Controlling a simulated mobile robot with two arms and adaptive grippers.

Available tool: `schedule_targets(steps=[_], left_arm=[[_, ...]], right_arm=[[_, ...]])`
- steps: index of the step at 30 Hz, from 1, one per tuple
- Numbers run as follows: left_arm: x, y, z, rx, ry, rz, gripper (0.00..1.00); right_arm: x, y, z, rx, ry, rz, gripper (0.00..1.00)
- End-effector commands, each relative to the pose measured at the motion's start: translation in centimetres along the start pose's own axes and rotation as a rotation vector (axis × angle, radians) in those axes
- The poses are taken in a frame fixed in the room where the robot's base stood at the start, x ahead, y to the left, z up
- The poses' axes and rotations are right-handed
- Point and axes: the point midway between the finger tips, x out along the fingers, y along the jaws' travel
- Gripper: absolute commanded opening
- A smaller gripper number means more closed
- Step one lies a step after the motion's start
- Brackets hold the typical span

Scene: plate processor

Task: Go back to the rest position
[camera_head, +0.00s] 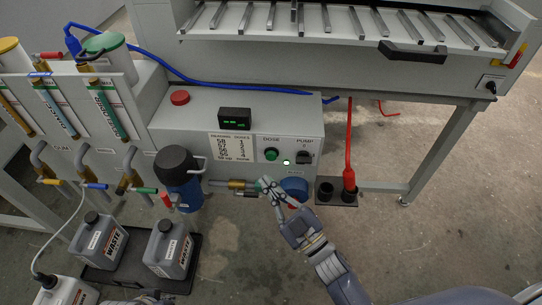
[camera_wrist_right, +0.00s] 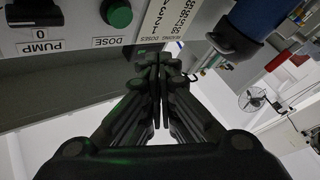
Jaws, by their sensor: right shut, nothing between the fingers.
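My right gripper (camera_head: 268,188) reaches up from the bottom right in the head view. Its fingertips are in front of the lower edge of the grey dosing unit (camera_head: 200,118), close to a brass fitting (camera_head: 238,184) and a blue round part (camera_head: 294,186). I cannot tell whether they touch. In the wrist view the right gripper's fingers (camera_wrist_right: 160,68) are shut together with nothing between them. The green dose button (camera_wrist_right: 117,13) and the pump switch (camera_wrist_right: 36,15) show there at upper left, apart from the fingers. My left gripper is not clearly in view.
A dark blue filter housing (camera_head: 178,180) hangs left of my right gripper. Grey waste canisters (camera_head: 170,250) stand on a black tray (camera_head: 185,283) at lower left. A red hose (camera_head: 349,140) runs to a black holder (camera_head: 336,192) at right. Floor at lower right is clear beyond my arm.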

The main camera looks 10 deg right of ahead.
Motion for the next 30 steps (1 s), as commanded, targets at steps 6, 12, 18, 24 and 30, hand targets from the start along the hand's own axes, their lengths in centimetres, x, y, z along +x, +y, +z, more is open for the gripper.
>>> schedule_targets(steps=[6, 12, 18, 24, 30], left_arm=[[0.0, 0.0, 0.0, 0.000, 0.000, 0.000, 0.00], [0.0, 0.0, 0.0, 0.000, -0.001, -0.001, 0.00], [-0.1, 0.0, 0.0, 0.000, 0.000, 0.000, 0.00], [-0.1, 0.0, 0.1, 0.000, 0.000, 0.001, 0.00], [-0.1, 0.0, 0.0, 0.000, 0.000, 0.000, 0.00]], right_arm=[[0.0, 0.0, 0.0, 0.000, 0.000, 0.000, 0.00], [0.0, 0.0, 0.0, 0.000, 0.000, 0.000, 0.00], [0.0, 0.0, 0.1, 0.000, -0.002, 0.001, 0.00], [-0.3, 1.4, 1.7, 0.016, -0.108, 0.041, 0.00], [-2.3, 4.1, 5.8, 0.080, -0.391, 0.126, 0.00]])
